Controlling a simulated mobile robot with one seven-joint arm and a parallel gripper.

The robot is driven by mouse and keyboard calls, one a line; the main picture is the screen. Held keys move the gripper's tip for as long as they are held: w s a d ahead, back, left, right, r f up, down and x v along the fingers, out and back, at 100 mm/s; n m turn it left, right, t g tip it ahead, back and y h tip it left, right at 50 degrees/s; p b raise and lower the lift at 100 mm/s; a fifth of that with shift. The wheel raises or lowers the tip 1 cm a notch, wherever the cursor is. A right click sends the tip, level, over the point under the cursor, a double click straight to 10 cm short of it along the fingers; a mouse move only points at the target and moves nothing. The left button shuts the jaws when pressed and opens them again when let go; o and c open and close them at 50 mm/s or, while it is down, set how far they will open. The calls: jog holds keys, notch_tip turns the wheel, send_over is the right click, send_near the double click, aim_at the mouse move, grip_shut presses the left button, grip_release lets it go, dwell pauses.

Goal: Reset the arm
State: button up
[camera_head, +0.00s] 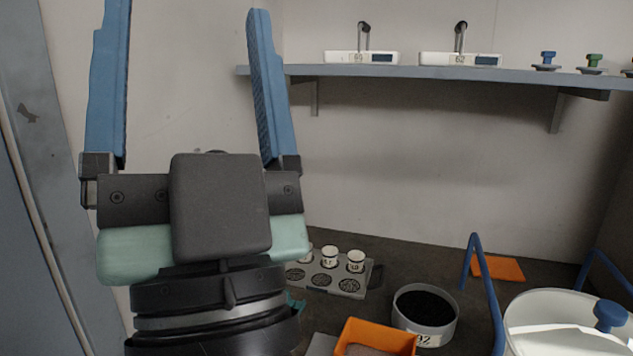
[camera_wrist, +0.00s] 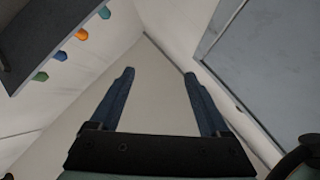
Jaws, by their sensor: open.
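My gripper (camera_head: 190,50) is raised in the left half of the head view, with its two blue fingers pointing up and spread wide apart. Nothing is between the fingers. In the wrist view my gripper (camera_wrist: 158,82) is also open and empty, facing a bare wall corner. It is above the worktop and apart from all objects.
A shelf (camera_head: 400,73) on the back wall carries two white devices and several coloured knobs. Below, the worktop (camera_head: 400,270) holds a vial rack (camera_head: 352,288), an orange tray (camera_head: 375,338), a sieve of dark grains (camera_head: 425,312), an orange sheet (camera_head: 498,268) and a blue-framed white-lidded machine (camera_head: 550,310).

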jog(key=d+r+h, duration=0.2)
jog(key=d+h, duration=0.5)
jog(key=h, duration=0.1)
notch_tip(320, 180, up, 14)
jog(key=p, duration=1.4)
jog(key=shift+a+f, duration=0.15)
jog(key=shift+a, duration=0.1)
